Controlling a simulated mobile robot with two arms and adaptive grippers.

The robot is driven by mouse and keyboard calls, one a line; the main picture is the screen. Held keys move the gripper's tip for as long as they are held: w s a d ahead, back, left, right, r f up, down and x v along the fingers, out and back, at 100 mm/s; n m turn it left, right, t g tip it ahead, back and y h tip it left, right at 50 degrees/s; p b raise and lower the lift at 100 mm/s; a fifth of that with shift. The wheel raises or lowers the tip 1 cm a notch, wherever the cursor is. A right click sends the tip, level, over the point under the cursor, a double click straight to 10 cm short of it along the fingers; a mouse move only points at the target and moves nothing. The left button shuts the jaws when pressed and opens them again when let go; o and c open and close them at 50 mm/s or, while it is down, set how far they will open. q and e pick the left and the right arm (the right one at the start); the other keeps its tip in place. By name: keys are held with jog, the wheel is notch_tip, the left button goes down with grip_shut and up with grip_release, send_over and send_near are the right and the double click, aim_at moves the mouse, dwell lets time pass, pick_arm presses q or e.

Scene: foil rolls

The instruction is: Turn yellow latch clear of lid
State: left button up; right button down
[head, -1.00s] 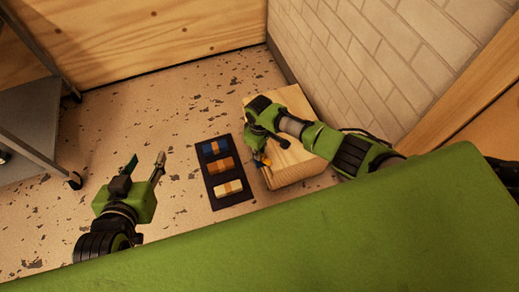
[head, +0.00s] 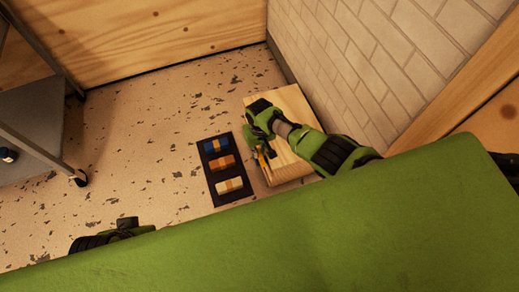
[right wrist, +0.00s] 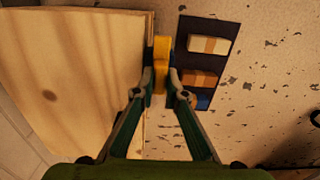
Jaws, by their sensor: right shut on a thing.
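A pale wooden box (head: 290,103) stands on the floor beside the brick wall, its flat wooden lid (right wrist: 75,70) filling the left of the right wrist view. The upright yellow latch (right wrist: 161,55) is at the lid's edge in that view, and only a small yellow bit shows in the head view. My right gripper (right wrist: 161,88) is shut on the latch, one finger on each side. In the head view my right gripper (head: 264,153) is at the box's left side. My left gripper (head: 128,223) is mostly hidden behind the green surface; its fingers cannot be made out.
A grey cart (head: 40,150) stands at the left. The speckled floor between is clear.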

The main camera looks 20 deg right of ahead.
jog(key=shift+a, duration=0.1)
dwell(0.5)
jog(key=c, duration=2)
grip_release()
jog(key=shift+c, duration=0.2)
notch_tip(320, 180, up, 12)
